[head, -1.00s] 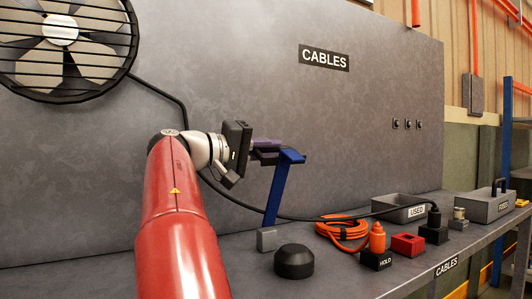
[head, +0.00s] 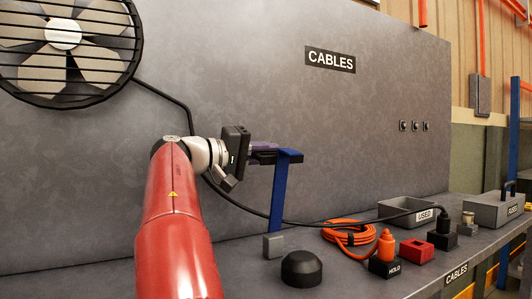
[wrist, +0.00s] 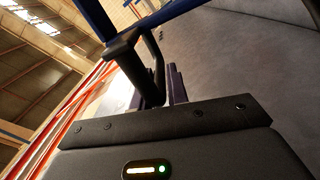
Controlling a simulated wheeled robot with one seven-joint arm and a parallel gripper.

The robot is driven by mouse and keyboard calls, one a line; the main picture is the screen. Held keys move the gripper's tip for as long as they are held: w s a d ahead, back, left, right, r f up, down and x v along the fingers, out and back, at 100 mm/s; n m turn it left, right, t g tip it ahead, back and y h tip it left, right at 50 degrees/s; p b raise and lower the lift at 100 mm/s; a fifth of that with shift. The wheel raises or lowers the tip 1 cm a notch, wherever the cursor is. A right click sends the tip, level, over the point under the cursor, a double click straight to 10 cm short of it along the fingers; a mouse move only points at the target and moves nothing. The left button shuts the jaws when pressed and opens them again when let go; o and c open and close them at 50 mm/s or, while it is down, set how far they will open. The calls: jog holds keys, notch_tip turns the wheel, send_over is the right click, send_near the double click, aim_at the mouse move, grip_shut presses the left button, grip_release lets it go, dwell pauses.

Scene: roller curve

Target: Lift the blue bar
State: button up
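The blue bar (head: 279,195) rises from a small grey block (head: 272,246) on the bench and is nearly upright. Its top has a short blue crosspiece. My gripper (head: 276,154) is at the bar's upper end, with its fingertips at or touching the crosspiece. In the wrist view, blue bar parts (wrist: 165,15) cross the top, just beyond a bent black finger of my gripper (wrist: 140,50). The fingers look close together, but I cannot tell whether they clasp the bar. The bar's foot still meets the block.
A black cable runs behind the bar from the fan (head: 62,45) to a black plug. A black knob (head: 301,268) stands in front. The grey wall is close behind.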

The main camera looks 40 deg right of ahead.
jog(key=shift+o, duration=1.1)
jog(key=shift+w+f, duration=0.25)
jog(key=shift+o, duration=0.6)
jog(key=shift+s+r, duration=0.1)
jog(key=v, duration=0.7)
jog(key=shift+a+b, duration=0.4)
